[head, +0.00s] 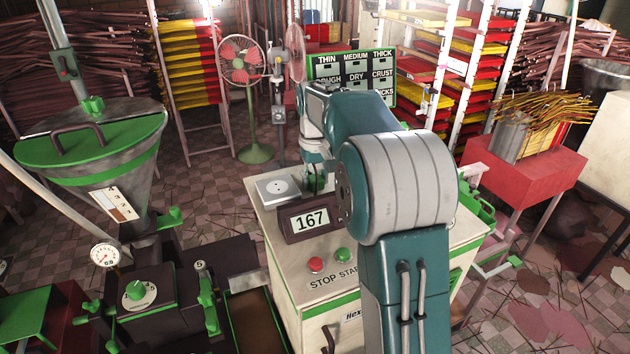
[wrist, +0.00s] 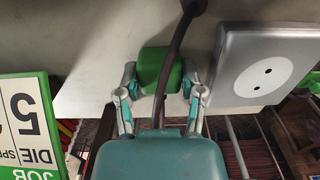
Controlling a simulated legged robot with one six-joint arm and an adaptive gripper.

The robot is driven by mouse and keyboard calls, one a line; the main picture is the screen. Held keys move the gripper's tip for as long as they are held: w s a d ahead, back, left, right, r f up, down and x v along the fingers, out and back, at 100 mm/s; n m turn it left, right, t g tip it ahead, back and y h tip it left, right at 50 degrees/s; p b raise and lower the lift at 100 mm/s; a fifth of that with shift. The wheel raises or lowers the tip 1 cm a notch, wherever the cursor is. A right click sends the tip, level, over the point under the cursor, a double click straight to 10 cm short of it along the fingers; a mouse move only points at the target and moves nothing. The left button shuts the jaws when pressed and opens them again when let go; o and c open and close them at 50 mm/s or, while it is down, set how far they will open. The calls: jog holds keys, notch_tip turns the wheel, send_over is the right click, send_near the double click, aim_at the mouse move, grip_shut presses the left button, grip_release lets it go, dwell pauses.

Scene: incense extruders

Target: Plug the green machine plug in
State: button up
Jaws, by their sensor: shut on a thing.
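The green plug (wrist: 158,72) is between the fingers of my gripper (wrist: 158,90) in the wrist view, with a dark cable running up across it. My gripper is shut on it. The plug's pins are hidden.
The counter display reading 167 (head: 311,219) stands in front of the socket on the cream cabinet (head: 300,283). Red (head: 315,264) and green (head: 343,256) buttons are nearer. A green sign board (head: 355,70) stands behind. A hopper machine (head: 90,150) is at left.

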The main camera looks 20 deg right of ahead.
aim_at(315, 177)
jog(key=shift+r, duration=0.35)
notch_tip(315, 177, up, 3)
jog(key=shift+f, duration=0.2)
jog(key=s+a+r, duration=0.8)
jog(key=s+r, duration=0.1)
jog(key=s, duration=0.2)
jog(key=shift+a+r, duration=0.3)
jog(key=shift+a, duration=0.1)
jog(key=shift+w, duration=0.1)
